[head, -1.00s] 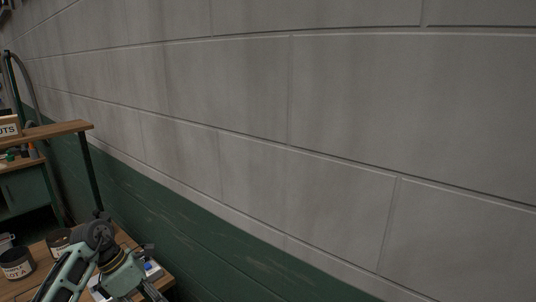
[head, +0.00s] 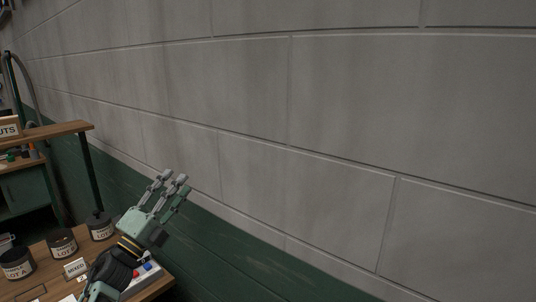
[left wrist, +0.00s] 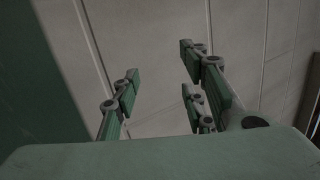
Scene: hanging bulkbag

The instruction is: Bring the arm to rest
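My left gripper (head: 174,186) is raised above the right end of the wooden workbench (head: 36,289) in the head view, its fingers pointing up and to the right toward the wall. In the left wrist view its green-padded fingers (left wrist: 158,75) stand well apart with nothing between them, and only wall lies behind. The gripper is open and empty. My left arm covers part of the bench and part of a light tray (head: 152,273) holding small red and blue items. My right gripper does not show.
Dark labelled jars stand on the bench: one at the left (head: 17,263), one in the middle (head: 61,243), one farther back (head: 100,226). A small white label card (head: 75,268) is near them. A wooden shelf (head: 55,131) is above. The block wall (head: 340,120) fills the right side.

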